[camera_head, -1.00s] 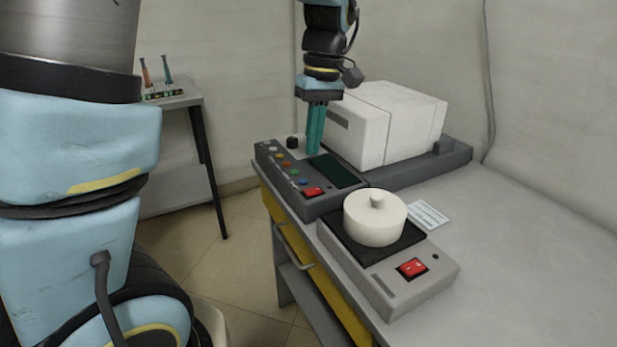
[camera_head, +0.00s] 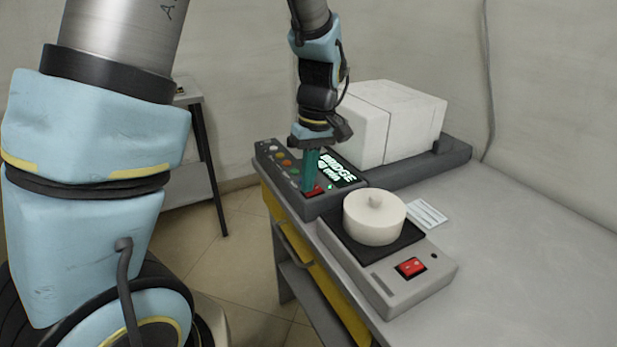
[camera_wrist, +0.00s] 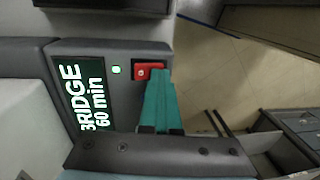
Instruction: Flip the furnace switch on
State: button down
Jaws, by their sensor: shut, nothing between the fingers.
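The furnace is a white box (camera_head: 385,120) on a dark grey base, with a dark control panel (camera_head: 325,203) at its front left. The panel's screen (camera_head: 340,168) is lit and reads "BRIDGE 60 min" in the wrist view (camera_wrist: 82,95). A small green light (camera_wrist: 117,70) glows beside the red switch (camera_wrist: 149,70). The switch also shows in the head view (camera_head: 313,190), partly behind my fingers. My gripper (camera_head: 307,188) is shut and empty, its teal fingers pointing down at the switch. In the wrist view the fingertips (camera_wrist: 158,78) overlap the switch's edge; I cannot tell whether they touch.
A hot plate (camera_head: 405,290) with its own red switch (camera_head: 411,267) stands nearer on the bench, carrying a white lidded pot (camera_head: 374,220). A paper card (camera_head: 428,214) lies beside it. The bench's right side (camera_head: 530,240) is clear. A side table (camera_head: 190,170) stands at the back left.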

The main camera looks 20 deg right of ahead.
dwell(0.3)
jog(key=shift+w+d+r+p, duration=0.15)
jog(key=shift+d+p, duration=0.35)
jog(key=shift+d, duration=0.3)
